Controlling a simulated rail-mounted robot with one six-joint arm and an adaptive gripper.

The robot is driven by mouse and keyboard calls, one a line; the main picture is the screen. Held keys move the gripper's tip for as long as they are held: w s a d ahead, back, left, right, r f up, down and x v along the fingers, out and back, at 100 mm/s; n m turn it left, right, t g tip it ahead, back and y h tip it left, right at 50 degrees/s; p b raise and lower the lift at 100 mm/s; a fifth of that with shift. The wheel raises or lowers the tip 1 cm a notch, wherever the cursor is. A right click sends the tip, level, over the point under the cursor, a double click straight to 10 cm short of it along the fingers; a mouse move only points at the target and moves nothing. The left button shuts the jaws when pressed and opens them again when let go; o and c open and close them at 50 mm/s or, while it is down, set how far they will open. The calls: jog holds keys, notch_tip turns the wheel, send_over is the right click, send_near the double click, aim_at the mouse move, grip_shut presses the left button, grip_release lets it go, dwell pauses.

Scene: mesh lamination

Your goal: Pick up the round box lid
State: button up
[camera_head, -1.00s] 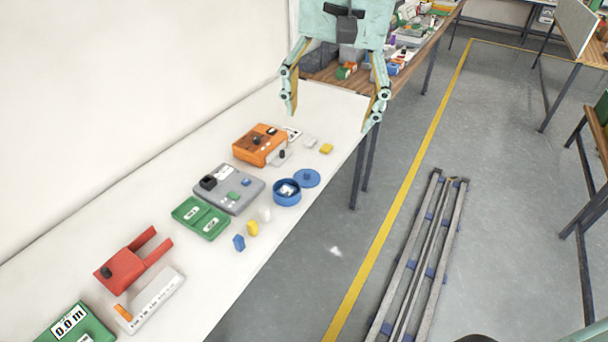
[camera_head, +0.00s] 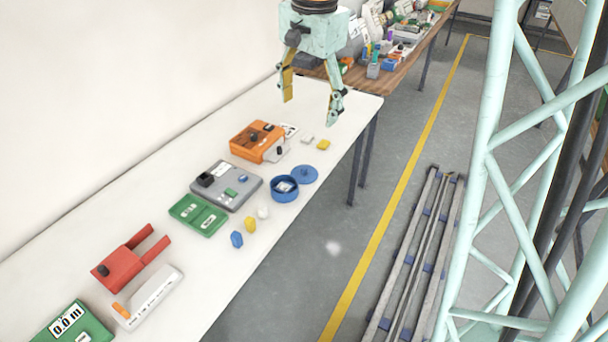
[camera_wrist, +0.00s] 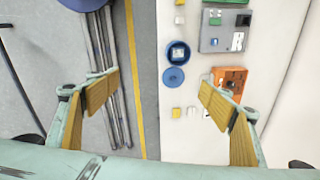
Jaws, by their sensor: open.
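The round blue box lid (camera_head: 304,174) lies flat on the white table, with a small knob on top. It is beside the open round blue box (camera_head: 285,188), which has a pale item inside. In the wrist view the lid (camera_wrist: 173,77) is between my fingers in the picture, just below the box (camera_wrist: 178,53). My gripper (camera_head: 308,105) is open and empty. It hangs above the far end of the table, beyond the lid and well above it. In the wrist view my gripper (camera_wrist: 155,88) shows its two yellow-padded fingers spread wide.
An orange box (camera_head: 257,141), a grey device (camera_head: 227,186), a green tray (camera_head: 198,215) and small blue, yellow and white pieces stand close by. A red part (camera_head: 130,262) is nearer. The table's right edge runs close to the lid. A cluttered wooden table (camera_head: 405,58) stands behind.

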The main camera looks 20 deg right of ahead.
jog(key=w+d+f+m, duration=0.2)
jog(key=w+f+m, duration=0.2)
jog(key=w+f, duration=0.55)
jog(key=m+g, duration=0.1)
jog(key=m, duration=0.2)
send_over(304, 168)
notch_tip(304, 168, down, 13)
jog(key=shift+w, duration=0.15)
jog(key=shift+f+b, duration=0.45)
jog(key=shift+f, duration=3.8)
jog(key=shift+f, duration=0.1)
jog(key=shift+f, duration=2.55)
jog(key=shift+c, duration=0.7)
jog(key=shift+s, duration=0.2)
jog(key=c, duration=2.4)
